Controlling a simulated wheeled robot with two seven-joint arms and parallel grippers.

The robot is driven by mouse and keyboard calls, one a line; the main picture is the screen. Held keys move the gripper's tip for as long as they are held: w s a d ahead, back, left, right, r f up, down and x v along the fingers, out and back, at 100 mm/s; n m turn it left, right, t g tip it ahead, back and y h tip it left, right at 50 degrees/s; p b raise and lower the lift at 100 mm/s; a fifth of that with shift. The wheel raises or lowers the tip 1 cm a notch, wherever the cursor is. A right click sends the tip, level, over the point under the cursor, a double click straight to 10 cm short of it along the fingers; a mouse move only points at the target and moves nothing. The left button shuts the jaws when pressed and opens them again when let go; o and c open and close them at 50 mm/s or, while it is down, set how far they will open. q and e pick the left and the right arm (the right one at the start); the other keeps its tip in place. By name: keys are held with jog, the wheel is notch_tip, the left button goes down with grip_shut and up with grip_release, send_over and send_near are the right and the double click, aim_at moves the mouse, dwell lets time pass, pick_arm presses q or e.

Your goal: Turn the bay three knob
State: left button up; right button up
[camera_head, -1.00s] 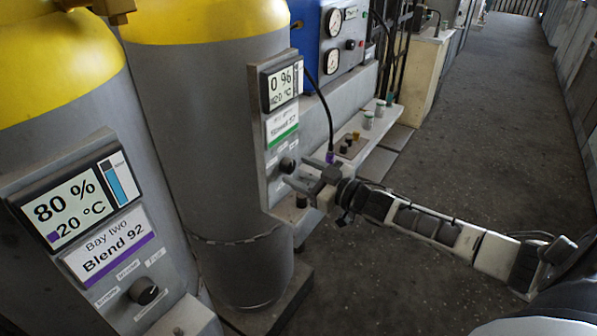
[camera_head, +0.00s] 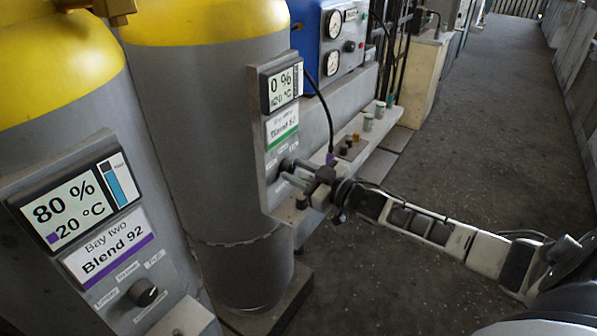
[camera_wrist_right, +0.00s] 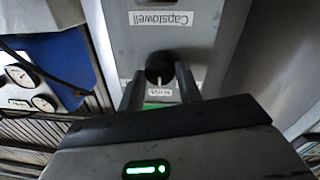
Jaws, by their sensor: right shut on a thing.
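The bay three knob is a small dark round knob (camera_head: 286,165) low on the grey panel (camera_head: 261,160) of the second tank, under a 0 % display (camera_head: 281,87) and a green-striped label (camera_head: 281,124). In the right wrist view the black knob (camera_wrist_right: 160,67) sits between the two fingers, its pale pointer mark towards the gripper. My right gripper (camera_head: 284,172) is shut on the knob, and its fingers partly hide it in the head view. It also shows in the right wrist view (camera_wrist_right: 160,82). My left gripper is not in view.
A nearer bay two panel (camera_head: 100,235) shows 80 % and has its own knob (camera_head: 143,292). A shelf (camera_head: 360,155) with small caps runs behind my gripper, below a blue gauge box (camera_head: 335,45). The floor (camera_head: 480,120) at the right is clear.

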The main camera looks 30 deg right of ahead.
jog(key=n, duration=0.6)
jog(key=shift+f+b, duration=0.15)
jog(key=shift+b, duration=0.25)
jog(key=n+b, duration=0.1)
jog(key=n, duration=0.3)
jog(key=shift+n+y, duration=0.3)
jog(key=shift+n, duration=0.1)
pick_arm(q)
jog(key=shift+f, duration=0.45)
pick_arm(e)
jog(key=shift+n, duration=0.5)
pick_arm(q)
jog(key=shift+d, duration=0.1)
pick_arm(e)
jog(key=o, duration=1)
jog(key=v, duration=1.6)
jog(key=shift+f, duration=0.25)
